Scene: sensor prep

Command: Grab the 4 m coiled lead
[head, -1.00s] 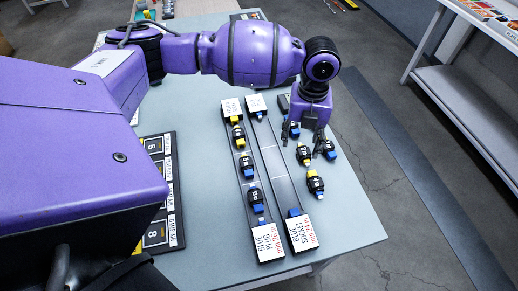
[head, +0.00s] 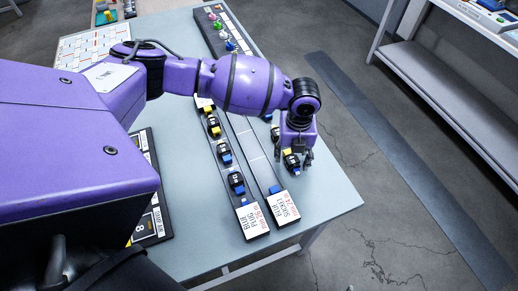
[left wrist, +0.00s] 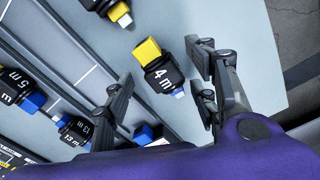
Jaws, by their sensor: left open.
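The 4 m coiled lead (left wrist: 162,75) is black with a yellow end and a blue end with a pale tip. In the left wrist view it lies on the table between my left gripper's spread fingers (left wrist: 161,64). The fingers are open, one on each side, and no grip on it shows. In the head view my left gripper (head: 292,158) is low over this lead (head: 291,161), which is partly hidden by the fingers. My right gripper is not in view.
Another lead (left wrist: 107,8) lies close by on the table. Bare table (head: 325,190) lies to the right, up to the table edge.

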